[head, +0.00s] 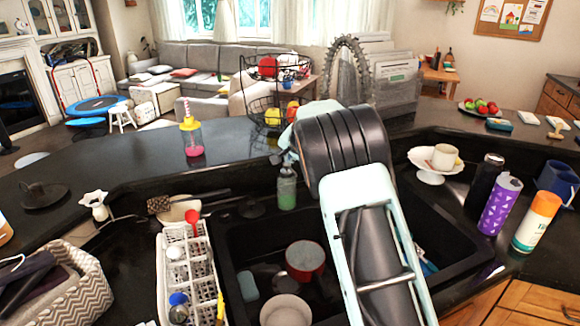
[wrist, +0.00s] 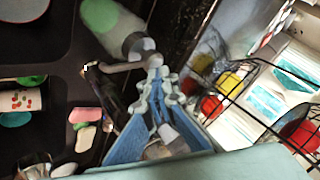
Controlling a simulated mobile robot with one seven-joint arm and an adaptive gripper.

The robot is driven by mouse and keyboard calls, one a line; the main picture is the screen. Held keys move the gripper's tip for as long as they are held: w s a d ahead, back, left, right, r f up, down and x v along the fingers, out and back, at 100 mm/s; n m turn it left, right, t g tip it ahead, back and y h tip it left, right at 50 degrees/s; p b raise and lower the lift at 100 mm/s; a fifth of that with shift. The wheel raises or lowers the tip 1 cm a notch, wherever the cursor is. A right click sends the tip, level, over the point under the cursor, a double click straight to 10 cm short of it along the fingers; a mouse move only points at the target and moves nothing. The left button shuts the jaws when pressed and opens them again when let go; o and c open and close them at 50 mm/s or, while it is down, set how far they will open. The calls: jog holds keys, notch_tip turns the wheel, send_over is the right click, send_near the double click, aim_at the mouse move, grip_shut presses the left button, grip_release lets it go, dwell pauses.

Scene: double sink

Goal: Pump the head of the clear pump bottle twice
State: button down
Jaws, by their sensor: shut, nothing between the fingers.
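The clear pump bottle (head: 287,190) holds green liquid and stands upright at the back rim of the black sink. Its pump head shows just above it, close under my gripper. In the wrist view the bottle (wrist: 113,25) is at the top, with its grey nozzle (wrist: 112,67) pointing left. My gripper (wrist: 156,76) is shut and empty. Its fingertips overlap the top of the pump head in the wrist view; whether they touch it I cannot tell. In the head view my arm hides part of the gripper (head: 284,154).
A wire basket (head: 246,88) with fruit stands behind the bottle. A red pot (head: 305,259) sits in the sink (head: 240,228). A white dish rack (head: 172,255) is to the left. A pink-liquid bottle (head: 192,138) stands on the back counter, and a purple bottle (head: 499,205) to the right.

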jog(key=shift+f, duration=0.2)
jog(key=shift+f+b, duration=0.4)
jog(key=shift+b, duration=0.05)
jog(key=shift+r+p, duration=0.3)
jog(key=shift+r, duration=0.1)
dwell(0.4)
notch_tip(320, 180, up, 6)
jog(key=p, duration=0.4)
jog(key=shift+r, duration=0.1)
jog(key=shift+d, duration=0.15)
dwell(1.8)
